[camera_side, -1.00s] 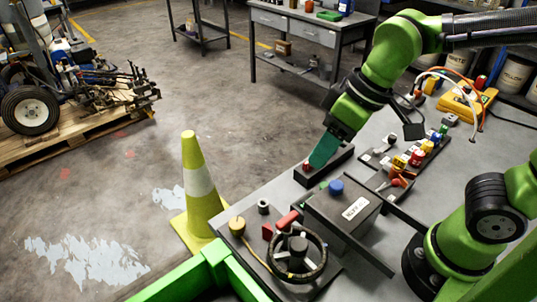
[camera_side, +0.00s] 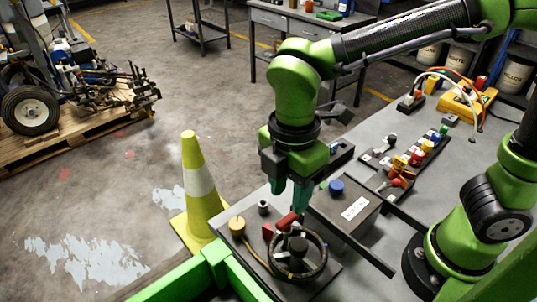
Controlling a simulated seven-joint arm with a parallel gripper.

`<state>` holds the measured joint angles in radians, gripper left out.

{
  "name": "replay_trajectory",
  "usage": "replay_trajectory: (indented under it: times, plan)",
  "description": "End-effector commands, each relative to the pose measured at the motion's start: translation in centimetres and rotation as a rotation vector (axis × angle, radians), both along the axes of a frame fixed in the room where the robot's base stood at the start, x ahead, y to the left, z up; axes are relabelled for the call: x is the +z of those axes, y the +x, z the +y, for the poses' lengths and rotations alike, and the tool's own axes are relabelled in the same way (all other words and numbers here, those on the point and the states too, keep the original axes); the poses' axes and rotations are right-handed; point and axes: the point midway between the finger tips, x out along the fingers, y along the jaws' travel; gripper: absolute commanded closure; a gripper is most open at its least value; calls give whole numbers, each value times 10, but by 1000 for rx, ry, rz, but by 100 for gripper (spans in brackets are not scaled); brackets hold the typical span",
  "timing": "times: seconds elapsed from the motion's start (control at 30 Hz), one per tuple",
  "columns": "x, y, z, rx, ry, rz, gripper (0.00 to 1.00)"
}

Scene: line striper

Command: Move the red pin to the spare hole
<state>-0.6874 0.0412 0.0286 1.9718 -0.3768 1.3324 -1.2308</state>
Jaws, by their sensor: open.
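My gripper (camera_side: 290,203) points down with its two teal fingers apart. It is just above and behind the control plate (camera_side: 323,283) with the steering wheel. A red piece (camera_side: 287,221) lies slanted just below the fingertips, and a second, smaller red piece (camera_side: 267,231) stands to its left. I cannot tell whether either is the red pin. The long dark block (camera_side: 343,155) behind my gripper is mostly hidden by it, including the part where a small red thing showed earlier. I cannot make out a spare hole.
A black steering wheel (camera_side: 298,256) stands close in front of my gripper. A dark box (camera_side: 345,212) with a white label and a blue knob (camera_side: 336,187) is to the right. A rack of coloured parts (camera_side: 408,163) lies farther right. A yellow cone (camera_side: 196,185) stands left of the bench.

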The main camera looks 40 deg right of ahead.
Motion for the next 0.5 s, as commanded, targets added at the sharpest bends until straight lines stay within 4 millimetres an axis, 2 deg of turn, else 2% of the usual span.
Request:
replay_trajectory:
  times: [0.3,0.5]
  plan:
    - [-38,0,0,-2,-1,3,57]
    - [-55,0,0,-3,0,1,57]
